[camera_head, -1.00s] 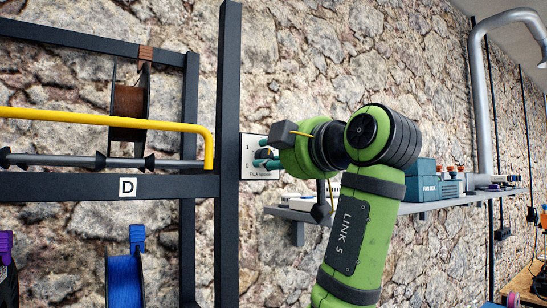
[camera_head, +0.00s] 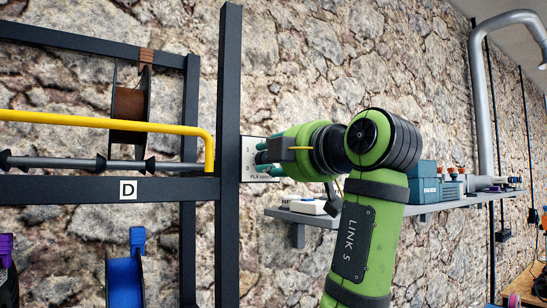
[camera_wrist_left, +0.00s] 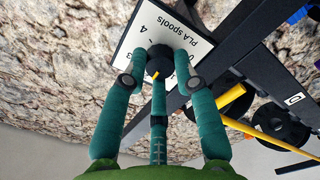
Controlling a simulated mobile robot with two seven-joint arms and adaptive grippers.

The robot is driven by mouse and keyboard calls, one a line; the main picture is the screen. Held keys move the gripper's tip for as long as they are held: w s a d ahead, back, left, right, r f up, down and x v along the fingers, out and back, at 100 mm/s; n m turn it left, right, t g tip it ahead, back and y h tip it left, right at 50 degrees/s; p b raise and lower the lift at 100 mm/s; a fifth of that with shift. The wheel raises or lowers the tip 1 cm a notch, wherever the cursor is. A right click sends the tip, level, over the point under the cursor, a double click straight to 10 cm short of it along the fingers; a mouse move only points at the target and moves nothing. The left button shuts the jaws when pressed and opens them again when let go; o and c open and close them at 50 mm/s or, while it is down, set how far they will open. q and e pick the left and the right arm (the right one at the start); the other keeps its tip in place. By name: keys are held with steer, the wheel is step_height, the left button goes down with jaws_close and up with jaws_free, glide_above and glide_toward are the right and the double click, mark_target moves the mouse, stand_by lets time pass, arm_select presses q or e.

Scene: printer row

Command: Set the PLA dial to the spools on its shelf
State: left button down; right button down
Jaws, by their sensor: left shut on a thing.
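The PLA dial is a black round knob (camera_wrist_left: 159,58) on a white plate (camera_wrist_left: 125,52) marked "PLA spools" with digits around it. A small yellow mark shows at the knob's near edge; which digit it faces I cannot tell. In the head view the plate (camera_head: 250,174) is beside the dark rack post, its knob hidden by my gripper. My left gripper (camera_wrist_left: 158,78) has its teal fingers around the knob, shut on it; it also shows in the head view (camera_head: 264,158). A brown spool (camera_head: 128,103) sits at the rack behind the yellow bar. My right gripper is out of view.
The dark rack (camera_head: 229,100) carries a label D, a yellow bar (camera_head: 110,125) and a grey rod. A blue spool (camera_head: 125,280) hangs below. A wall shelf (camera_head: 425,207) with teal boxes (camera_head: 423,182) lies right of my arm. A stone wall stands behind.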

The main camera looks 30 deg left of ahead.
arm_select(q)
steer(key=shift+r, duration=0.1)
steer(key=c, duration=1)
jaws_free()
steer(key=shift+s+a, duration=0.1)
steer(key=shift+a, duration=0.05)
steer(key=v, duration=1.2)
steer(key=shift+s, duration=0.1)
